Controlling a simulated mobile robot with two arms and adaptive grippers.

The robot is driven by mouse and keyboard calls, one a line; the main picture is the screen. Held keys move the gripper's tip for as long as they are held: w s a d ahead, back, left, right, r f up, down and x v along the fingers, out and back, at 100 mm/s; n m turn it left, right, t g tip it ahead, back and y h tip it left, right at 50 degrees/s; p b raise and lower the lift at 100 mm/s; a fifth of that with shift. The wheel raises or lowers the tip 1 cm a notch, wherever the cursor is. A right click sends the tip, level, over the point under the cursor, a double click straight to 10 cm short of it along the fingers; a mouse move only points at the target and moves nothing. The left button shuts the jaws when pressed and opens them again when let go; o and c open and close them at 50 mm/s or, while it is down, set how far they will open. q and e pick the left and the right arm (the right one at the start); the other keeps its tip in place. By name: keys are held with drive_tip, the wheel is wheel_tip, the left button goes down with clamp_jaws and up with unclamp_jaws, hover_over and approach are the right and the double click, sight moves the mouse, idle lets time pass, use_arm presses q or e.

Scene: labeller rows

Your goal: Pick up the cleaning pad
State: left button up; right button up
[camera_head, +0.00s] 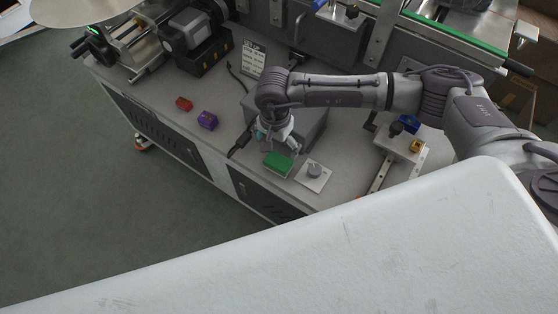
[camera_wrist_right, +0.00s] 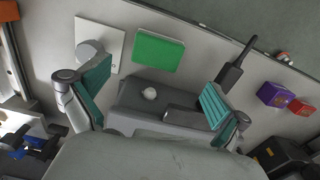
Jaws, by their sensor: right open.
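The cleaning pad appears to be the green block (camera_head: 278,164), lying flat on the grey bench top near its front edge. In the right wrist view the green pad (camera_wrist_right: 158,52) lies above the space between my fingers. My right gripper (camera_head: 276,141) is just behind the pad in the head view, pointing down and apart from it. In the wrist view my right gripper (camera_wrist_right: 155,88) has its teal fingertips spread wide with nothing between them. My left gripper is not in view.
A plate with a round knob (camera_head: 314,171) sits right of the pad. A grey box (camera_head: 306,128) stands behind my gripper. A black handheld device (camera_wrist_right: 236,66) lies near the pad. Red (camera_head: 184,103) and purple (camera_head: 207,120) blocks lie left, with bare bench between.

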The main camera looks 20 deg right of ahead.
sight(278, 161)
wheel_tip(278, 161, down, 4)
drive_tip(key=shift+d, duration=0.15)
drive_tip(key=shift+f, duration=0.5)
drive_tip(key=f, duration=0.3)
drive_tip(key=shift+d+f+p, duration=0.2)
drive_tip(key=shift+f+p, duration=0.1)
drive_tip(key=shift+f, duration=0.05)
drive_tip(key=shift+w+f, duration=0.1)
drive_tip(key=shift+f, duration=0.2)
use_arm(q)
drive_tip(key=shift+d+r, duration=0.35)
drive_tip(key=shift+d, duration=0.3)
use_arm(e)
drive_tip(key=shift+f, duration=0.1)
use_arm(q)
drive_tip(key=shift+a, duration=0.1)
use_arm(e)
drive_tip(key=c, duration=0.8)
